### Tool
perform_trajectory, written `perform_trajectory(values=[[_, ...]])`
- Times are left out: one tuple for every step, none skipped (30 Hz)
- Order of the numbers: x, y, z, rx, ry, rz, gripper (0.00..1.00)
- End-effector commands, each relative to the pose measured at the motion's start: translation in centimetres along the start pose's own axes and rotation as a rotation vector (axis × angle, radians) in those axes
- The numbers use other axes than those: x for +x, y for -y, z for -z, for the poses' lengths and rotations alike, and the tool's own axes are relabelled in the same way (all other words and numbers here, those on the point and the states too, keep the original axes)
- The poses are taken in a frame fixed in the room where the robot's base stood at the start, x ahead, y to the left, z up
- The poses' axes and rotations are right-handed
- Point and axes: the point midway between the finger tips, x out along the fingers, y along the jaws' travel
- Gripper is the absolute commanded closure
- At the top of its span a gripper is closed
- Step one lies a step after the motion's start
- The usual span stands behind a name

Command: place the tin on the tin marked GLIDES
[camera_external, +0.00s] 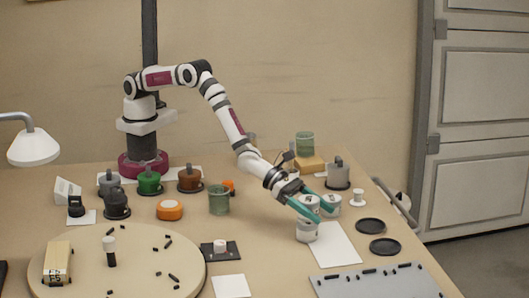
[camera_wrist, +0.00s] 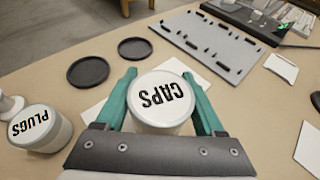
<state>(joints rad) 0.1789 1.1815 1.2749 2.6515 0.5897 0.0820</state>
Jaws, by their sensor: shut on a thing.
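My gripper (camera_external: 311,210) is shut on a white tin (camera_external: 311,201) whose lid reads CAPS in the wrist view (camera_wrist: 162,97); the two teal fingers (camera_wrist: 160,108) lie on either side of it. A third tin (camera_external: 331,205), marked PLUGS in the wrist view (camera_wrist: 38,128), stands close by. No lid reading GLIDES is visible.
Two black discs (camera_external: 370,225) (camera_external: 385,246) lie beside a white sheet (camera_external: 334,246). A grey board with small black pieces (camera_external: 370,284) is at the front.

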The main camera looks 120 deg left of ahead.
Motion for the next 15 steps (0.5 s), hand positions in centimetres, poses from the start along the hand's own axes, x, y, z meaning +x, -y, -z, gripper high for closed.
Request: perform_trajectory(values=[[0.21, 0.03, 0.50, 0.001, 0.000, 0.000, 0.90], [0.27, 0.04, 0.61, 0.001, 0.002, 0.000, 0.90], [0.29, 0.05, 0.62, 0.001, 0.003, 0.000, 0.90], [0.28, 0.06, 0.60, 0.001, 0.003, 0.000, 0.90], [0.27, 0.06, 0.58, 0.001, 0.003, 0.000, 0.90], [0.26, 0.06, 0.58, 0.001, 0.003, 0.000, 0.90], [0.26, 0.06, 0.58, 0.001, 0.003, 0.000, 0.90], [0.26, 0.06, 0.59, 0.001, 0.003, 0.000, 0.90], [0.28, 0.07, 0.65, 0.001, 0.002, 0.000, 0.90], [0.31, 0.07, 0.72, 0.001, 0.002, 0.000, 0.90], [0.34, 0.07, 0.81, 0.001, 0.002, 0.000, 0.90], [0.35, 0.07, 0.85, 0.001, 0.002, 0.000, 0.26], [0.35, 0.07, 0.83, 0.000, 0.002, 0.000, 0.20], [0.34, 0.07, 0.83, 0.000, 0.002, 0.000, 0.15], [0.34, 0.07, 0.83, 0.000, 0.002, 0.000, 0.08]])
